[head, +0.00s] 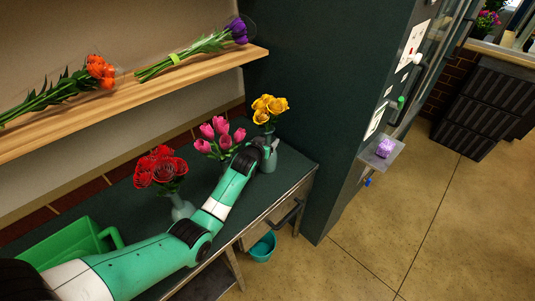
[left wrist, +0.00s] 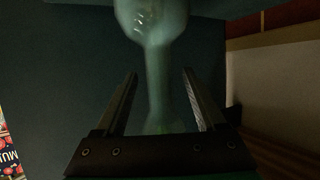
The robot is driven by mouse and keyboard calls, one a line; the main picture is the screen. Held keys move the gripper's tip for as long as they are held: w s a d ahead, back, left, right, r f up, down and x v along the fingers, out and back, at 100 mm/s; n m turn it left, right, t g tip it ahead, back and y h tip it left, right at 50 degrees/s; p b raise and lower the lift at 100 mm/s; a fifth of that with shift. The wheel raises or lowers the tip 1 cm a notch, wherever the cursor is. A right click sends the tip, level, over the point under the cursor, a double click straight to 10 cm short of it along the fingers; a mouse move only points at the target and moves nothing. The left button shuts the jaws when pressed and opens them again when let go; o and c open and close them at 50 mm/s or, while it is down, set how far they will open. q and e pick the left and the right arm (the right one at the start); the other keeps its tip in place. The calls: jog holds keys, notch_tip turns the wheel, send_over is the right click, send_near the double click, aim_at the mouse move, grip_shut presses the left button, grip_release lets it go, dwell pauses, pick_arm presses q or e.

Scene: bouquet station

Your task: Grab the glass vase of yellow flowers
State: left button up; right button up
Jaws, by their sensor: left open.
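The glass vase (head: 267,161) stands on the dark green counter near its right end, with yellow flowers (head: 270,106) above it. My left gripper (head: 267,143) is at the vase's neck, under the flowers, and partly hides it. In the left wrist view, the vase (left wrist: 152,14) appears upside down, with its wide body at the top. Its narrow neck runs between the two open fingers of my left gripper (left wrist: 159,74), with a gap on each side. The flowers are not clear in that view. My right gripper is not in view.
Vases with pink tulips (head: 220,135) and red flowers (head: 161,168) stand left of it, close to my left arm. A green crate (head: 65,245) is at the counter's left. A wooden shelf (head: 130,99) with bouquets is above. A dark green cabinet wall (head: 335,120) rises at right.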

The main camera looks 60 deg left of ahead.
pick_arm(q)
jog(key=shift+w+a+f, duration=0.15)
jog(key=shift+w+a, duration=0.05)
grip_shut()
dwell(0.3)
dwell(0.8)
dwell(0.4)
